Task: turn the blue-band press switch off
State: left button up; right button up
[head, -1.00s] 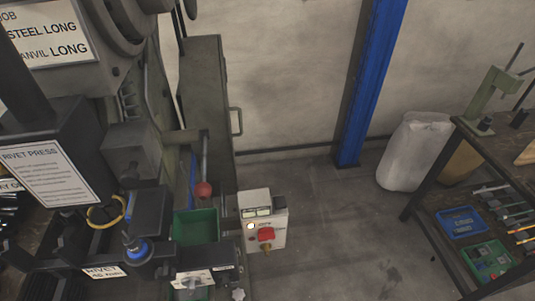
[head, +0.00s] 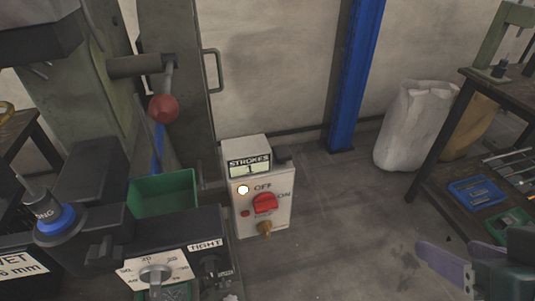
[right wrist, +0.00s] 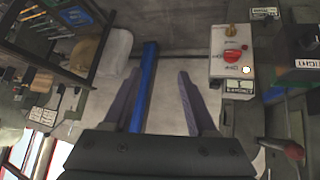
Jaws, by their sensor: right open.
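The press with a blue band (head: 56,222) stands at the lower left in the head view. Beside it is a pale control box (head: 262,185) with a STROKES counter, a lit white lamp (head: 243,189) and a red rotary switch (head: 265,204). OFF is printed above the switch and ON to its right; I cannot tell surely which it points at. The switch also shows in the right wrist view (right wrist: 232,57). My right gripper (head: 447,254) is open and empty, low at the right, well apart from the box. My left gripper is not in view.
A red ball-ended lever (head: 163,108) and a green bin (head: 164,192) are left of the box. A blue column (head: 354,80), a white sack (head: 415,125) and a workbench (head: 450,120) stand to the right. The floor between box and bench is clear.

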jog(key=o, duration=0.5)
jog(key=w+a+f+t+b, duration=0.1)
jog(key=w+f+b, duration=0.1)
jog(key=f+b, duration=0.2)
jog(key=w+a+f+t+b, duration=0.2)
jog(key=w+f+b, duration=0.1)
jog(key=f+b, duration=0.1)
jog(key=w+a+f+t+b, duration=0.1)
jog(key=w+f+t+b, duration=0.1)
jog(key=f+b, duration=0.3)
jog(key=shift+w+a+b, duration=0.15)
jog(key=shift+w+b, duration=0.35)
jog(key=shift+b, duration=0.3)
jog(key=shift+o, duration=0.2)
jog(key=n+t+y+b, duration=0.4)
jog(key=y+b, duration=0.2)
jog(key=b, duration=0.8)
send_near(267, 211)
jog(key=b+x, duration=0.1)
jog(key=x, duration=0.8)
jog(key=shift+w+b, duration=0.2)
jog(key=shift+b, duration=0.1)
jog(key=shift+c, duration=0.3)
jog(key=c, duration=1.3)
